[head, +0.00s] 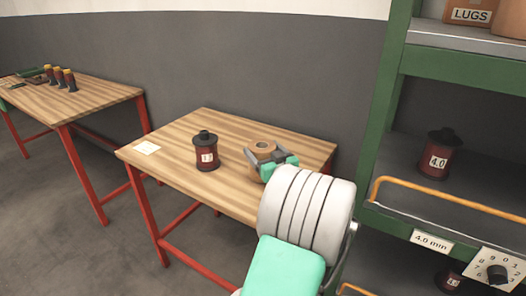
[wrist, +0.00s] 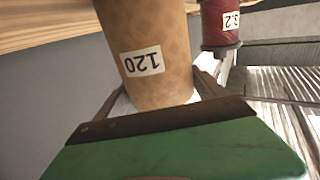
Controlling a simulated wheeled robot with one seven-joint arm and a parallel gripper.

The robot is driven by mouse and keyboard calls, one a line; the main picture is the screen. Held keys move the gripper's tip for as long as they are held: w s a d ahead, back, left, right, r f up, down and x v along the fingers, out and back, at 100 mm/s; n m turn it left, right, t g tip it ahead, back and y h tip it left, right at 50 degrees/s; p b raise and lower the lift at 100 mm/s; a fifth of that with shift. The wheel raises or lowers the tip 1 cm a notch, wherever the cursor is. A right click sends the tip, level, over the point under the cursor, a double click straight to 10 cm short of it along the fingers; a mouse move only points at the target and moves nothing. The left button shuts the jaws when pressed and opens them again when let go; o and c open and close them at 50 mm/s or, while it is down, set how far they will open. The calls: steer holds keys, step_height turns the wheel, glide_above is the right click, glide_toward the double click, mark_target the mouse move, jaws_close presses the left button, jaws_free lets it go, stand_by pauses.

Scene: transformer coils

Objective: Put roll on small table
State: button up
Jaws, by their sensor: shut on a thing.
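My gripper (head: 265,158) is shut on a tan roll (head: 263,147) at the right part of the small table (head: 180,142), which has a wooden top and red legs. In the wrist view the roll (wrist: 146,55) stands between the two fingers (wrist: 155,90) and bears a label reading 120. From these views I cannot tell whether the roll touches the tabletop. My arm hides part of the table's near right side.
A dark red spool (head: 206,152) with a black top stands left of the roll. Another table (head: 95,97) with tools is at left. A green shelf (head: 385,110) with a spool labelled 4.0 (head: 439,155) stands at right.

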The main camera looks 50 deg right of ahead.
steer(key=shift+f, duration=0.15)
steer(key=o, duration=2)
steer(key=shift+s+r, duration=0.15)
steer(key=shift+r, duration=0.05)
steer(key=v, duration=1.2)
steer(key=shift+b, duration=0.4)
